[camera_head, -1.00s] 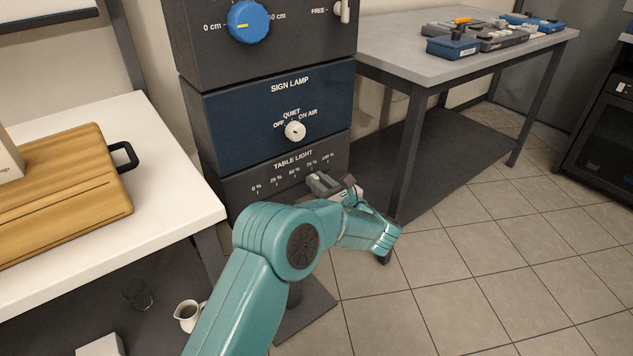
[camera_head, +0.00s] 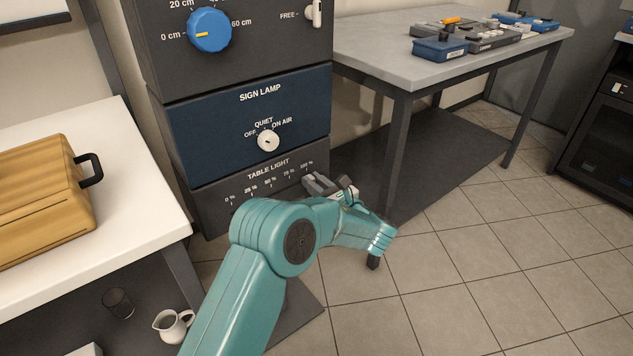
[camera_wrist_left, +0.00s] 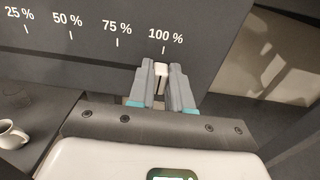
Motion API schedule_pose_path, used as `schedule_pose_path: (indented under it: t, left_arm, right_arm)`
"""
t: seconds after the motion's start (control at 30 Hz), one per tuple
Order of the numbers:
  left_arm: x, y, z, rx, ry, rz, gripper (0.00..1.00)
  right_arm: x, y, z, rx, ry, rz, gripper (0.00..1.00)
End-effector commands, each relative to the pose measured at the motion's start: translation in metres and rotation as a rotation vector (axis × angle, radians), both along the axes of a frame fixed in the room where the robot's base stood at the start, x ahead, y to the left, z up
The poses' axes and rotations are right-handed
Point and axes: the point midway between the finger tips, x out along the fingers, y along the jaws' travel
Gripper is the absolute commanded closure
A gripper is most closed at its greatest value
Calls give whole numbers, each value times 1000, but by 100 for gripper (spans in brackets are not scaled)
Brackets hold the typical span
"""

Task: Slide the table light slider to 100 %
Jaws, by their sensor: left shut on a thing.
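The table light panel (camera_head: 215,204) is the dark bottom block of the control stack, with a scale from 0 % to 100 %. My left gripper (camera_head: 318,183) is at the right end of this scale, below the 100 % mark. In the left wrist view, the light slider knob (camera_wrist_left: 160,70) sits between the two fingers of my left gripper (camera_wrist_left: 161,84), which are shut on it. The knob is just under the 100 % tick. In the head view the knob is hidden behind the gripper. My right gripper is not in view.
The sign lamp knob (camera_head: 268,141) and blue dial (camera_head: 210,31) are above the panel. A white table (camera_head: 135,190) with a wooden case (camera_head: 40,205) stands left. A grey table (camera_head: 400,55) stands right. A white jug (camera_head: 172,325) is low at left.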

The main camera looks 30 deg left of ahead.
Motion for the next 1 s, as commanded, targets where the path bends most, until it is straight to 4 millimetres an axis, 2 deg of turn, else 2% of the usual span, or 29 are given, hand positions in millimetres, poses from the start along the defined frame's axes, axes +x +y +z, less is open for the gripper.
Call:
schedule_pose_path:
  t: [0.17, 0.2, 0.27, 0.3, 0.57, 0.67, 0.77, 1.0]
  left_arm:
    - [4, -5, 2, 0, -4, -21, 100]
    - [4, -5, 2, 0, -5, -21, 78]
    - [4, -4, 2, 1, -6, -20, 58]
    - [4, -4, 2, 1, -5, -19, 55]
    - [5, -4, 1, 0, -4, -12, 55]
    - [3, -10, 2, 0, -2, -13, 55]
    - [-3, -26, 4, 0, -2, -16, 55]
    - [-28, -84, 5, 1, -3, -18, 55]
  right_arm:
    - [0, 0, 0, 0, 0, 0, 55]
    - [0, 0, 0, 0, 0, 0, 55]
    - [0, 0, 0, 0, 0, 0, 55]
    - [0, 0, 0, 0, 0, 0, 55]
    - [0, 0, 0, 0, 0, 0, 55]
    - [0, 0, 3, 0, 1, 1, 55]
    - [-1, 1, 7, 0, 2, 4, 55]
    - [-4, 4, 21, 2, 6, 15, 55]
